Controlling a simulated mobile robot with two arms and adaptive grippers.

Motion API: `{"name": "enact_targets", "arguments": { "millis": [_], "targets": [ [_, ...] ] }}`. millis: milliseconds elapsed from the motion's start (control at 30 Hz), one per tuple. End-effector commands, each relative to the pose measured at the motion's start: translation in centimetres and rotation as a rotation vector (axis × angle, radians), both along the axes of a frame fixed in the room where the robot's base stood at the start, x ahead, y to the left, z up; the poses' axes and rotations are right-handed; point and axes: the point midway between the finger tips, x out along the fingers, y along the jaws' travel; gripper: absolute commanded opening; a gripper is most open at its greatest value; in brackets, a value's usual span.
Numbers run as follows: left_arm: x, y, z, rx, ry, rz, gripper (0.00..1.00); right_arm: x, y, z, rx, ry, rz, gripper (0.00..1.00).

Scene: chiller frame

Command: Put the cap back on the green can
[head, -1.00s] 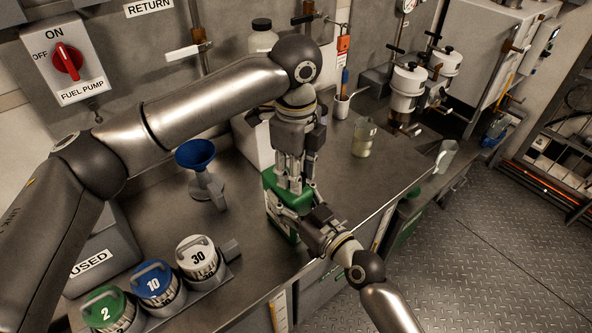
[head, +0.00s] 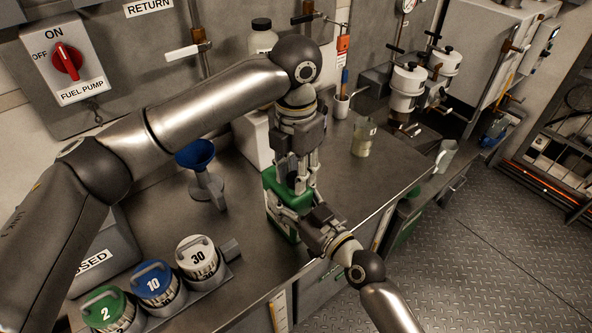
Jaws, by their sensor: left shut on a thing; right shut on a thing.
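The green can (head: 280,222) stands on the steel bench near its front edge, with a white band low on its side. My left gripper (head: 297,188) points straight down over the can's top, its fingers closed close together. The cap is hidden; it fits between these fingers at the can's top, but I cannot see whether it sits on the opening. My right gripper (head: 300,208) reaches in from the lower right and is shut on the upper part of the can. The two grippers hide much of the can's top.
A blue funnel (head: 197,157) stands left of the can. Lidded containers marked 2 (head: 105,308), 10 (head: 153,282) and 30 (head: 196,256) stand at the front left. A glass beaker (head: 363,138) and a white mug (head: 341,106) stand behind right. The bench between can and beaker is clear.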

Motion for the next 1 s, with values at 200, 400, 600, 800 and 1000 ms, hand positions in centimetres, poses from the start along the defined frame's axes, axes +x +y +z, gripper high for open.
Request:
{"name": "enact_targets", "arguments": {
  "millis": [200,400,600,800,1000],
  "targets": [
    [0.01,-0.05,0.05,-0.002,-0.002,-0.138,0.23,-0.02,0.02,-0.01,0.000,0.000,0.001,0.00],
    [0.01,-0.06,0.05,-0.002,-0.002,-0.141,0.23,-0.02,0.03,-0.01,-0.001,-0.001,0.001,0.00],
    [0.00,-0.06,0.04,-0.002,-0.002,-0.140,0.48,-0.02,0.05,-0.01,0.000,0.000,0.001,0.00],
    [0.00,-0.04,0.02,-0.001,-0.001,-0.139,0.53,-0.02,0.03,-0.01,0.000,0.000,0.001,0.00],
    [0.01,-0.05,0.28,-0.001,-0.001,-0.139,0.53,-0.02,0.03,-0.01,0.000,0.000,0.001,0.00]
  ]
}}
